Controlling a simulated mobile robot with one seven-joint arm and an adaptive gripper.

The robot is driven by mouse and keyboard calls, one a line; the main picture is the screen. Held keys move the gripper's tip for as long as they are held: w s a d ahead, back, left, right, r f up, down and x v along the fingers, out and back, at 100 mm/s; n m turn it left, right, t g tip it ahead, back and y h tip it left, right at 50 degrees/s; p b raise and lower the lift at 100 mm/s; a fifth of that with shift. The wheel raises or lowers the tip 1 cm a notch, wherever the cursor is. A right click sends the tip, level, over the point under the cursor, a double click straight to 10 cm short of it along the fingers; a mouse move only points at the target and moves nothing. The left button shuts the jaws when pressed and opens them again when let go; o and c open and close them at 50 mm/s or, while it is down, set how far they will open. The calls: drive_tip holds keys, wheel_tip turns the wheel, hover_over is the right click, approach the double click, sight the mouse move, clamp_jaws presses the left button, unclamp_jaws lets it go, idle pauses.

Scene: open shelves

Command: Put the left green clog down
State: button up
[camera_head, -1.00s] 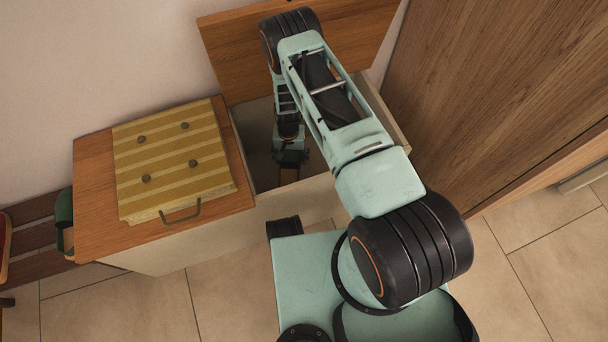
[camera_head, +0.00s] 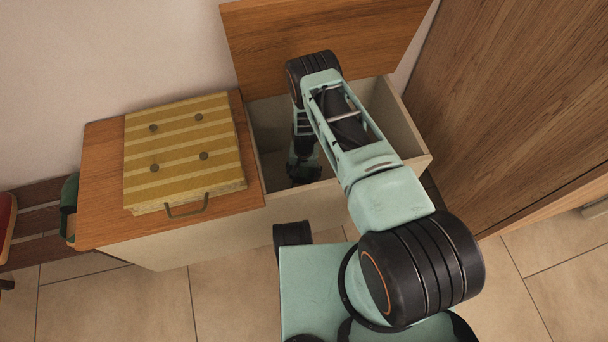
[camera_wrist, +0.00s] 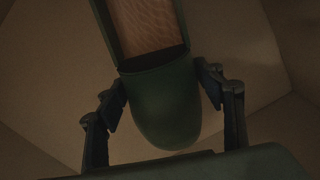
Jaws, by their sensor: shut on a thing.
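The green clog (camera_wrist: 165,105) fills the middle of the wrist view, its rounded toe toward the bottom and its tan insole (camera_wrist: 147,25) at the top. My gripper (camera_wrist: 162,88) is shut on it, one finger on each side of the toe part. In the head view my gripper (camera_head: 304,172) is down inside the open compartment of the wooden bench (camera_head: 300,212). The clog is hidden there by my arm and shadow. Whether the clog touches the compartment floor I cannot tell.
The raised wooden lid (camera_head: 310,35) stands behind the compartment. Pale walls (camera_head: 400,120) surround it. A yellow striped cushion (camera_head: 185,180) lies on the closed left half. A dark green object (camera_head: 69,200) is at the bench's left end. A wooden cabinet (camera_head: 520,100) stands right.

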sight(304, 170)
drive_tip(key=o, duration=1.6)
drive_tip(key=shift+f, duration=0.1)
drive_tip(key=shift+c, duration=0.2)
wheel_tip(304, 170, up, 12)
drive_tip(key=p, duration=0.4)
drive_tip(key=shift+p, duration=0.3)
drive_tip(key=shift+r, duration=0.2)
